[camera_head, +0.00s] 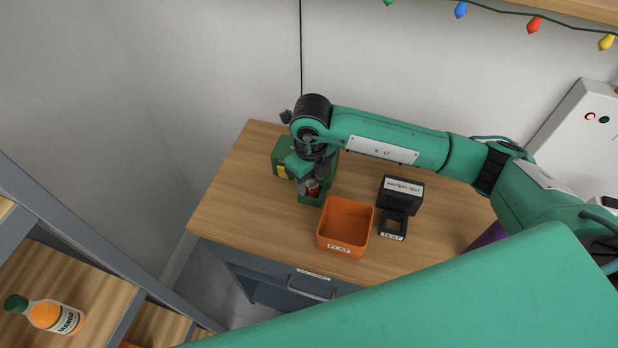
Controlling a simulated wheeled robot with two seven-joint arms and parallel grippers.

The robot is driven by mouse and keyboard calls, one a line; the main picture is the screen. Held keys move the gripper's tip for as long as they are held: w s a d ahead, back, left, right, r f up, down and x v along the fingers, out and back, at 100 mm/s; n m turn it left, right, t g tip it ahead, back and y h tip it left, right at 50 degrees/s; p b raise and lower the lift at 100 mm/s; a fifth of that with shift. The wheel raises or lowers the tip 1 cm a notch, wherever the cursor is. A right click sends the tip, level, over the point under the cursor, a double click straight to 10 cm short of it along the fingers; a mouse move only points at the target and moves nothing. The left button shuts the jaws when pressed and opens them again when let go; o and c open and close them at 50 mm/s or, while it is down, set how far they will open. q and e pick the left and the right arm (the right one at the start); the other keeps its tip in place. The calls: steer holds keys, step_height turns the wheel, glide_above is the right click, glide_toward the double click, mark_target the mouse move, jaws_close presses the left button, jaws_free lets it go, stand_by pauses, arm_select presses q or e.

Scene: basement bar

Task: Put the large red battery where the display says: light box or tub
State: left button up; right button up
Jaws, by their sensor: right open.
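My right gripper (309,184) reaches down from above onto a small red object (312,191), probably the large red battery, of which only a little shows between and below the fingers. The fingers are open and close around it; contact cannot be told. The red object is at a green box-like thing (283,153) at the back left of the counter, largely covered by the gripper. An orange open tub (345,248), labelled FLAT, stands right in front and looks empty. A black tester (403,188), labelled BATTERY TEST, stands right of the tub; no readable result shows. My left gripper is out of view.
The wooden counter (232,185) is bare on its left. A drawer with a handle (311,287) is below. A purple thing (487,237) is partly hidden by my arm. A white panel with lights (583,135) is at right. Shelves with a bottle (46,315) are at left.

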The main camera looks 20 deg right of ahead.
steer(key=shift+s+d+f, duration=0.15)
steer(key=shift+d+f, duration=0.15)
steer(key=shift+f, duration=0.2)
steer(key=shift+r, duration=0.25)
step_height(320, 180, up, 14)
steer(key=b, duration=0.3)
steer(key=shift+a+r, duration=0.2)
steer(key=shift+a, duration=0.1)
